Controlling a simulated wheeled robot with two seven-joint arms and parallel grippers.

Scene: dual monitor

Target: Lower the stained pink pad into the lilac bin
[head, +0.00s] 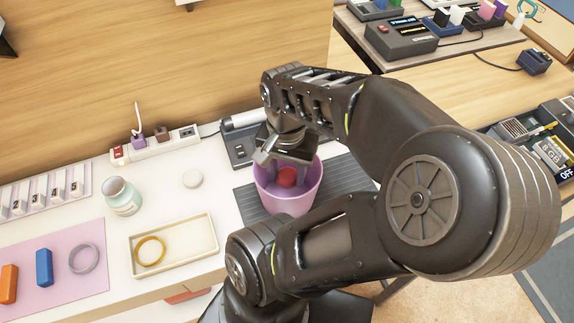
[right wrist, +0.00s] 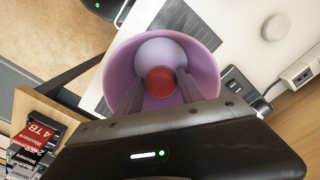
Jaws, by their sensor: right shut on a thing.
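The lilac bin (head: 290,207) stands on a dark ribbed mat at the middle of the white counter, and its round mouth (right wrist: 113,75) faces the camera in the right wrist view. My right gripper (head: 281,180) points down into the bin's mouth, its fingers inside the rim. It is shut on the pad, a round reddish thing (right wrist: 160,82) between the fingertips (right wrist: 161,88); the pad also shows inside the bin in the head view (head: 287,177). The paler bin floor shows beyond the pad. Stains cannot be made out. My left gripper is not in view.
A cream tray (head: 196,219) with a yellow ring, a pale jar (head: 121,195) and a white disc (head: 193,178) stand left of the bin. A power strip (head: 157,143) and a dark dock (head: 237,147) lie behind. A pink mat (head: 55,285) is at far left.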

